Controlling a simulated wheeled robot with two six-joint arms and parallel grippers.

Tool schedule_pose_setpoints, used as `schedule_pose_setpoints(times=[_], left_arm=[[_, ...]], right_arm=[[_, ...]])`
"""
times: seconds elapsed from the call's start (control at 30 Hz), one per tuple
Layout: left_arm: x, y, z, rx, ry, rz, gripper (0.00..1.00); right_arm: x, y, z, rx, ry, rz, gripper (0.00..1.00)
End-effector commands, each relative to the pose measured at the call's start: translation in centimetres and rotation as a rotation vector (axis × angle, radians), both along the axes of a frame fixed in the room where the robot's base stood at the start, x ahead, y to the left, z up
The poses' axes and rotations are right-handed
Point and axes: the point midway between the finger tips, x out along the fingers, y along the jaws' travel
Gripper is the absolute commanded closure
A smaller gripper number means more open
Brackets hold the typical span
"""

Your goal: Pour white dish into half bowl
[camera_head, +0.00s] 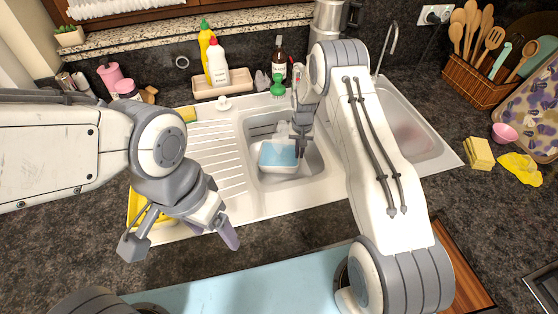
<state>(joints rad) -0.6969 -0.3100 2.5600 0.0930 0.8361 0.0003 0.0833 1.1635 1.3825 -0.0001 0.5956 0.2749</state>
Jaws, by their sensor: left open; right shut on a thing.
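The white dish (277,170) is a small tub with light blue content, inside the small sink basin, the half bowl (254,136). My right gripper (299,150) reaches down into this basin and is shut on the dish at its right rim. The dish looks roughly level; whether it touches the basin floor is hard to tell. My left gripper (183,240) is open and empty, its fingers wide apart over the counter in front of the drainboard.
A ribbed drainboard (213,160) lies left of the basin, a larger basin (413,130) right. A bottle tray (222,84) stands behind.

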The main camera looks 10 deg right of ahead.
Motion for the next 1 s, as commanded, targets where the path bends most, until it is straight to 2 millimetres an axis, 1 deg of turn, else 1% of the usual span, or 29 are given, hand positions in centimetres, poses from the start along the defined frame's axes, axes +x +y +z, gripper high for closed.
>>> schedule_pose_setpoints(times=[0.5,1.0], left_arm=[[0.0,0.0,1.6,0.000,0.000,0.000,0.25],[0.0,0.0,1.6,0.000,0.000,0.000,0.25]], right_arm=[[0.1,0.0,3.0,0.000,-0.003,-0.001,1.00],[0.1,0.0,3.1,0.000,-0.003,-0.001,1.00]])
